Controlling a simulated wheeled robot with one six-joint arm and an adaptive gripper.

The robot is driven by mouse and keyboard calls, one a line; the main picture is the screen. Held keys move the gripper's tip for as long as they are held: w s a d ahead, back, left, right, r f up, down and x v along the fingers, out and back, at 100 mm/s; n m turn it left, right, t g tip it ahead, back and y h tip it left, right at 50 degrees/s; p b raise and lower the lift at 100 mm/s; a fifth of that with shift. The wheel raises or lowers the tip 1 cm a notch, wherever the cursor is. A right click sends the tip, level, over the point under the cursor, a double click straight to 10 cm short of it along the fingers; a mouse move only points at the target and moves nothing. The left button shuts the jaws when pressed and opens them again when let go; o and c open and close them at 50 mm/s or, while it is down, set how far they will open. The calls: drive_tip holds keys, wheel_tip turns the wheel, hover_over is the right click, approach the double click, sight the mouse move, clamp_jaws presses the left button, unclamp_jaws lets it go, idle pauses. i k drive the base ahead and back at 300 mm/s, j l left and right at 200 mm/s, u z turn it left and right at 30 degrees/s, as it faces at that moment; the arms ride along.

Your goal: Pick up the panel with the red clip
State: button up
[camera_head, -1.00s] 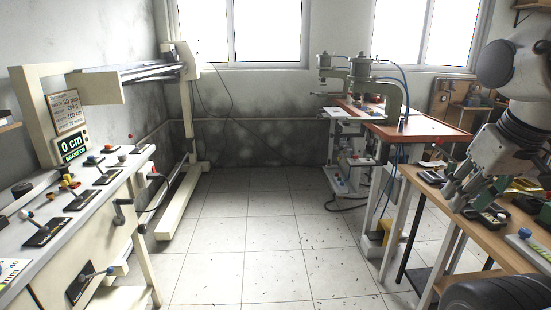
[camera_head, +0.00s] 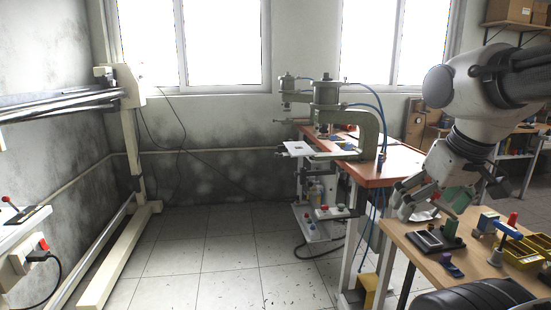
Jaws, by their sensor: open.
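My gripper (camera_head: 418,203) hangs over the near left part of the wooden table at the right, fingers pointing down and left, apart. A small red spot shows beside the fingers; I cannot tell whether it is a clip or part of my gripper. A red-topped piece (camera_head: 512,219) stands farther right. I cannot make out for certain which panel has a red clip.
The wooden table (camera_head: 405,256) also carries a blue block (camera_head: 487,222), a purple-topped piece (camera_head: 451,265) and a yellow tray (camera_head: 525,254). A press (camera_head: 350,125) stands on the brown-topped bench behind. The tiled floor (camera_head: 225,262) at left is clear.

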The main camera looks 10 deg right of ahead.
sight(333, 137)
drive_tip(key=i+j+u, duration=0.25)
drive_tip(key=i+j, duration=0.15)
drive_tip(key=i+j+u, duration=0.2)
drive_tip(key=i, duration=0.3)
drive_tip(key=i+j+z, duration=0.1)
drive_tip(key=i, duration=0.45)
drive_tip(key=i+j, duration=0.2)
drive_tip(key=i, duration=0.3)
drive_tip(key=i+j+z, duration=0.15)
drive_tip(key=i, duration=0.4)
drive_tip(key=i+z, duration=0.2)
drive_tip(key=i, duration=0.6)
drive_tip(key=i+j+z, duration=0.2)
drive_tip(key=i, duration=0.6)
drive_tip(key=i+z, duration=0.4)
drive_tip(key=i+j+z, duration=0.15)
drive_tip(key=z, duration=0.25)
drive_tip(key=i+j+z, duration=0.25)
drive_tip(key=z, duration=0.15)
drive_tip(key=i+j+z, duration=0.55)
drive_tip(key=z, duration=0.25)
drive_tip(key=i+j+z, duration=0.25)
drive_tip(key=z, duration=0.15)
drive_tip(key=i+j+z, duration=0.15)
drive_tip(key=z, duration=0.25)
drive_tip(key=j, duration=0.1)
